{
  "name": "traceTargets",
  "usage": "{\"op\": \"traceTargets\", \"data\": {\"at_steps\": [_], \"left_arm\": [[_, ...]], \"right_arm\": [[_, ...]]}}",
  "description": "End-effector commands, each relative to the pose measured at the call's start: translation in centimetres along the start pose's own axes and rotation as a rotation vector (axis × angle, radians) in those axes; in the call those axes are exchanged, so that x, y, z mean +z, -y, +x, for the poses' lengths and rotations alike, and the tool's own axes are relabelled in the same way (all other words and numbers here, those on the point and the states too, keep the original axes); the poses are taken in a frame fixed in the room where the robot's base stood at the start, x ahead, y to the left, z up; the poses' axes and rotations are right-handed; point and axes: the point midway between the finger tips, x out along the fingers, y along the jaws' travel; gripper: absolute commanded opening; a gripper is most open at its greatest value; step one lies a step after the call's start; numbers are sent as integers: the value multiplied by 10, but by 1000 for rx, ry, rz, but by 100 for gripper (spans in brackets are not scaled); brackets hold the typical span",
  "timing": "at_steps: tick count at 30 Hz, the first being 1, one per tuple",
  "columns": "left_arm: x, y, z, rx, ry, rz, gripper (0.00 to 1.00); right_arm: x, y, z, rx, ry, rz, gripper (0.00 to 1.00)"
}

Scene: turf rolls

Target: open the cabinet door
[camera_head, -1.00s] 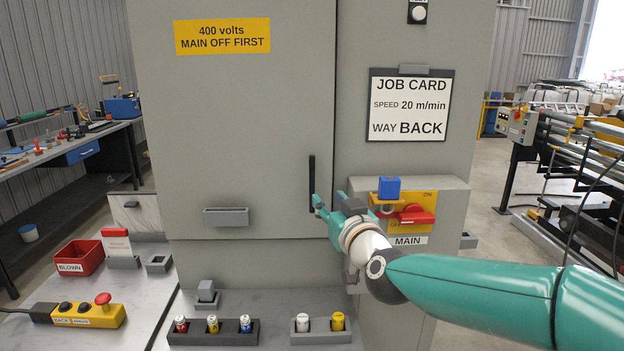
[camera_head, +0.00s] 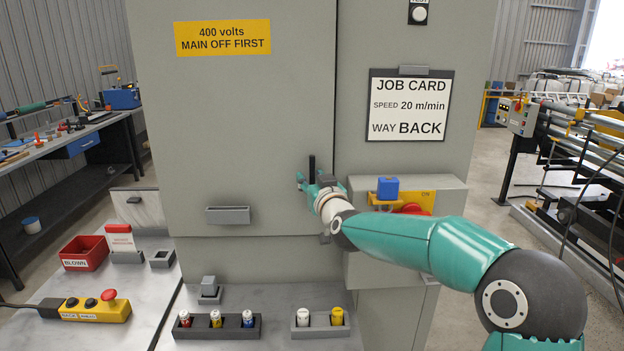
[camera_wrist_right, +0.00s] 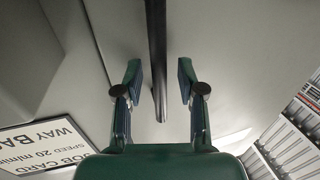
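The cabinet door (camera_head: 255,125) is grey and looks shut, its right edge flush along a dark seam. Its black upright bar handle (camera_head: 312,165) is near that edge, the lower part hidden behind my right gripper (camera_head: 309,182). In the right wrist view the handle (camera_wrist_right: 157,50) runs between the two fingers of my right gripper (camera_wrist_right: 159,82). The fingers are apart, with a visible gap to the bar on both sides. My left gripper is not in view.
The red main switch (camera_head: 412,208) and blue block (camera_head: 387,188) on the box at right are close to my right arm. A grey tray-like ledge (camera_head: 227,215) sticks out of the door. Fuse holders (camera_head: 216,327) stand on the bench below.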

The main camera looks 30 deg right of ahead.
Motion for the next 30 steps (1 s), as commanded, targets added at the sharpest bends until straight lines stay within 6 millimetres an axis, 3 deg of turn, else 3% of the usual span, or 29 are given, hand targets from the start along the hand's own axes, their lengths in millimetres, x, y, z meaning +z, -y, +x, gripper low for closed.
{"op": "traceTargets", "data": {"at_steps": [2, 9, 23, 30], "left_arm": [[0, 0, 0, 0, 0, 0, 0], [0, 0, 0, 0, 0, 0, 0], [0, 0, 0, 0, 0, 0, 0], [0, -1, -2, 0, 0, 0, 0]], "right_arm": [[0, 0, 0, 0, 0, 0, 38], [0, 0, 0, 0, 0, 0, 0], [0, 2, -2, -1, 0, 1, 0], [0, 16, -17, -4, 1, 0, 0]]}}
